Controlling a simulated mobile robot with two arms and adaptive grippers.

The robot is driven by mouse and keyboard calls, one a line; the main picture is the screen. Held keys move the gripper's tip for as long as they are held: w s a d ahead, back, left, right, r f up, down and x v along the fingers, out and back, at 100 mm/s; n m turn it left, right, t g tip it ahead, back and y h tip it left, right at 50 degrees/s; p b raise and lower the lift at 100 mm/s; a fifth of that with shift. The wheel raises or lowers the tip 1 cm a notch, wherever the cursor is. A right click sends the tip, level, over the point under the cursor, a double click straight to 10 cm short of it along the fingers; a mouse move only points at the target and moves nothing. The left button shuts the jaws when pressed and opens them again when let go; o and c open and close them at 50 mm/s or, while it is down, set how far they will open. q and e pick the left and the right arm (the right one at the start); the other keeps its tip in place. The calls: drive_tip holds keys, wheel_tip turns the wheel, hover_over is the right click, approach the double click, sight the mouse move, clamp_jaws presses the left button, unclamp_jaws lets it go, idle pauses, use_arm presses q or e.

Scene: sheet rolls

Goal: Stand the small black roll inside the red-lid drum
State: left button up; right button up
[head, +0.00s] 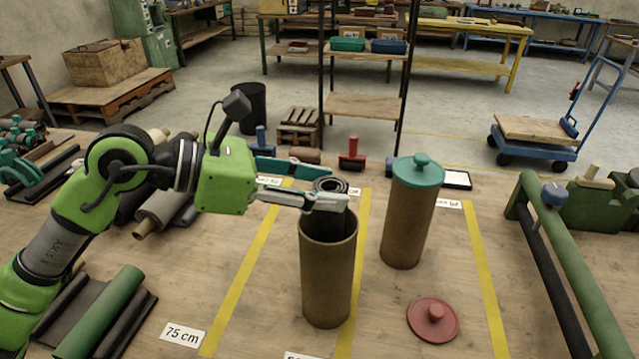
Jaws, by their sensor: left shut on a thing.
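The small black roll (333,220) is upright, its lower part inside the open brown drum (327,275). Its coiled top end sticks up above the rim. My left gripper (335,197) comes in from the left and is shut on the roll near its top. The red lid (433,319) lies on the table to the right of the open drum, knob up. I cannot see how deep the roll's bottom end reaches. My right gripper is not in view.
A second brown drum with a teal lid (417,171) stands behind and right of the open drum. Several rolls, one of them green (100,312), lie at the left. A green rail (570,262) runs along the right. Yellow stripes mark the table.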

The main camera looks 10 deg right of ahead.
use_arm(q)
drive_tip(key=o, duration=1.6)
drive_tip(key=shift+o, duration=0.2)
drive_tip(key=shift+f, duration=0.15)
drive_tip(key=v, duration=1.2)
drive_tip(key=shift+s, duration=0.1)
